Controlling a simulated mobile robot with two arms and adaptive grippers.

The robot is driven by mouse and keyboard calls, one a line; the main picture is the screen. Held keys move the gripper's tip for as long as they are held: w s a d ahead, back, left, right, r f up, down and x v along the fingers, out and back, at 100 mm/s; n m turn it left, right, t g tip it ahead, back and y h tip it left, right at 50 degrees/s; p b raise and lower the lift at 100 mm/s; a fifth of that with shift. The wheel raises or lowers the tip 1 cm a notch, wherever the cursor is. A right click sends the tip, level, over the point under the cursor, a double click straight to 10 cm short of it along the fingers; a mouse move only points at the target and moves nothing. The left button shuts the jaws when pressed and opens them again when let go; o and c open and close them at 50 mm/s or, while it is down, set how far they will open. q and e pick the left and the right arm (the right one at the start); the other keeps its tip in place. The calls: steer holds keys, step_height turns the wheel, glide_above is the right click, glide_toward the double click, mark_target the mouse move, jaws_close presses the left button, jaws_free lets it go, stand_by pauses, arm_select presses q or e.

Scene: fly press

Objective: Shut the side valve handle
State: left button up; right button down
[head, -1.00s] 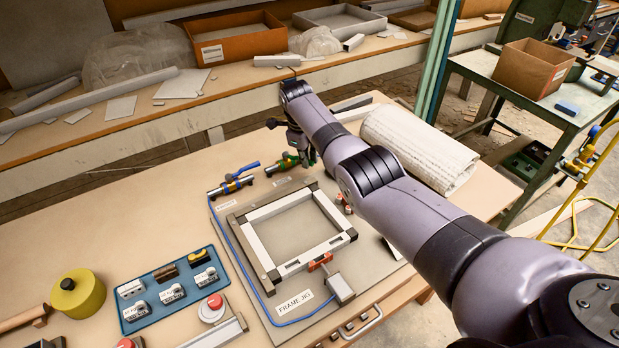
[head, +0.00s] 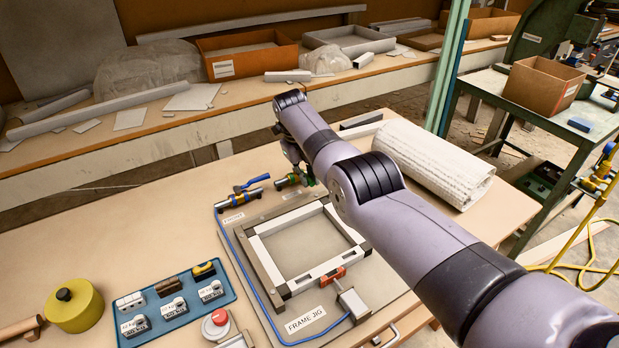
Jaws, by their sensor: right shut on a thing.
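Two small valves lie behind the frame jig. The left one (head: 241,200) has a yellow band and a blue handle (head: 253,182) angled across its body. My left gripper is not in view.
The frame jig (head: 256,262) with a light frame fills the middle of the bench. A white rolled sheet (head: 435,165) lies right of my arm.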

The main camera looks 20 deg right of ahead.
steer(key=c, duration=1.7)
jaws_free()
steer(key=shift+a, duration=0.15)
steer(key=shift+o, duration=0.5)
step_height(320, 180, up, 12)
steer(key=a, duration=0.2)
steer(key=shift+s, duration=0.15)
steer(key=shift+f, duration=0.2)
